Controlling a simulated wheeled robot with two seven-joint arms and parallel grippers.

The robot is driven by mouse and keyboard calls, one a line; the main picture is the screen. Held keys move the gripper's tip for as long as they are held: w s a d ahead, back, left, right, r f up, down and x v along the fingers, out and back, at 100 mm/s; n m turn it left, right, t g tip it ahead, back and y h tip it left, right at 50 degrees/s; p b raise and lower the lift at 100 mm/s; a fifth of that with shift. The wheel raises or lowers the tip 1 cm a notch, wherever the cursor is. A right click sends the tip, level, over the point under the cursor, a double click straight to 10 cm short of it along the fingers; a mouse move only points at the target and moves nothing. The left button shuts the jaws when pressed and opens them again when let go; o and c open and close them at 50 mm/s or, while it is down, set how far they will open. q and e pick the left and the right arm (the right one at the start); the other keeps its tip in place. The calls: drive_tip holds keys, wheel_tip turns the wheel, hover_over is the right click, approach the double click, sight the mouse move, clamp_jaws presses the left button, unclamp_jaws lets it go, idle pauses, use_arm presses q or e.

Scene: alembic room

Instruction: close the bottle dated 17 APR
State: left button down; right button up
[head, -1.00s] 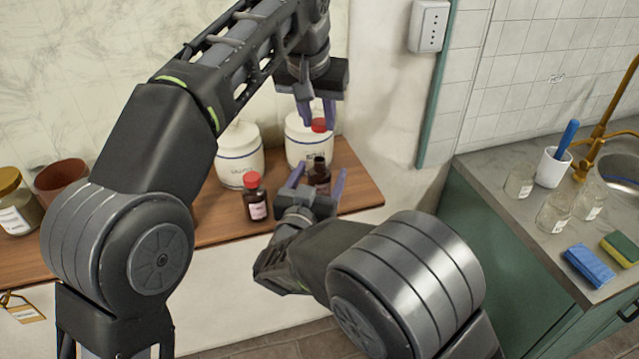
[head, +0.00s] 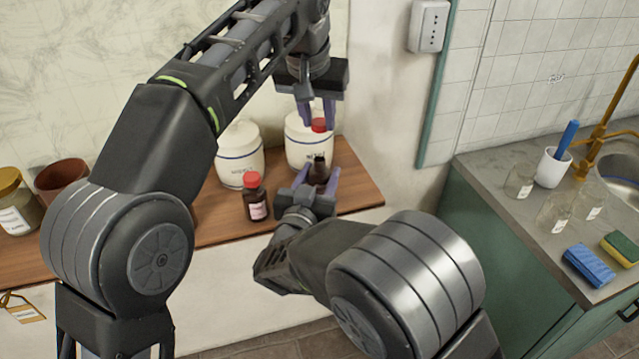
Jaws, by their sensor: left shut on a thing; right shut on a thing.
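An open brown bottle (head: 319,170) stands near the front right of the wooden shelf, its dark neck bare. My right gripper (head: 318,178) is shut on it from the front, and its fingers hide part of the bottle's body and label. My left gripper (head: 317,119) points down above the bottle and is shut on a red cap (head: 319,125). The cap is apart from the bottle's neck, a little above it. A second brown bottle (head: 256,203) with a red cap on stands to the left. The dates on the labels are too small to read.
Two white lidded jars (head: 240,160) stand behind the bottles on the wooden shelf (head: 218,222). A yellow-lidded jar (head: 14,205) and a brown pot (head: 60,177) are at far left. The counter (head: 520,225) at right holds glass jars, sponges and a white cup.

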clamp_jaws()
use_arm(q)
hover_over(319, 160)
drive_tip(key=shift+s+a+f, duration=0.1)
drive_tip(key=shift+s+f, duration=0.15)
drive_tip(key=shift+f, duration=1)
drive_tip(key=shift+s+f, duration=0.2)
drive_tip(key=shift+f, duration=1)
drive_tip(key=shift+f, duration=0.15)
drive_tip(key=shift+f, duration=0.75)
drive_tip(key=shift+f, duration=0.6)
